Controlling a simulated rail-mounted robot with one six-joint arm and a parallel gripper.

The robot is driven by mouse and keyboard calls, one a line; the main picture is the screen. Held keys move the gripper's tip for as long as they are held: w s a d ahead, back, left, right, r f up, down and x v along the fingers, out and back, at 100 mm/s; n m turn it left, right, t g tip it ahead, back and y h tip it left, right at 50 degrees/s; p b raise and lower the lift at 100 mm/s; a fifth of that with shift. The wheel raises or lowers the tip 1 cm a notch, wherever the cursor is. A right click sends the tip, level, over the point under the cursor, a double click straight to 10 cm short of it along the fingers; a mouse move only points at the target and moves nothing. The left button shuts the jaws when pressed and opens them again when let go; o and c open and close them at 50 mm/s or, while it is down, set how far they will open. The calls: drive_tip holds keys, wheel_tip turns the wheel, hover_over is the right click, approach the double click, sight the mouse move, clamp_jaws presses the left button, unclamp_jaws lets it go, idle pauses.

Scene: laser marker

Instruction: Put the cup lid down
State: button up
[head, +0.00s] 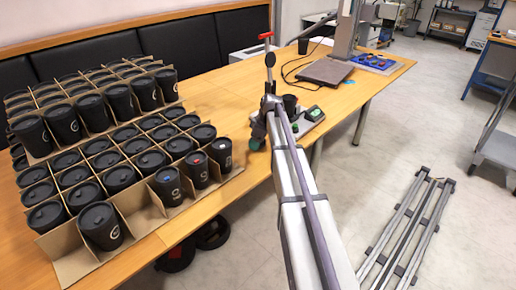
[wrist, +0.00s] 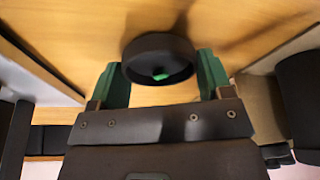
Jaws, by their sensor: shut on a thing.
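The cup lid (wrist: 156,47) is a round black piece with a raised rim, in the middle of the wrist view. A small green spot shows inside it. My gripper (wrist: 161,64) is shut on it, with one green finger at each side of the rim. Wooden table surface fills the background behind the lid; I cannot tell the exact gap between them. In the head view my gripper (head: 257,139) is over the table near its front edge, right of the boxed cups. The lid is hard to make out there, mostly hidden by my arm.
Cardboard crates of lidded black cups (head: 100,170) fill the left of the wooden table (head: 225,95). A device with a green button (head: 314,114) stands just right of my gripper. Bare table lies behind my gripper.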

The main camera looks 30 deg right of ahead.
drive_tip(key=shift+p, duration=0.3)
drive_tip(key=shift+f, duration=0.3)
drive_tip(key=o, duration=0.9)
drive_tip(key=shift+r, duration=0.1)
drive_tip(key=p+v, duration=1.2)
drive_tip(key=v, duration=0.1)
drive_tip(key=s+a+f+m+g+h, duration=0.15)
drive_tip(key=s+a+m, duration=0.65)
drive_tip(key=s+a, duration=1.8)
drive_tip(key=shift+g+h, duration=0.45)
drive_tip(key=r+p, duration=0.1)
drive_tip(key=d+r+p, duration=0.1)
drive_tip(key=r, duration=0.1)
drive_tip(key=s+r+p, duration=0.1)
drive_tip(key=p, duration=0.1)
drive_tip(key=shift+s+d+r, duration=0.1)
drive_tip(key=shift+d+r, duration=0.05)
drive_tip(key=shift+r, duration=0.15)
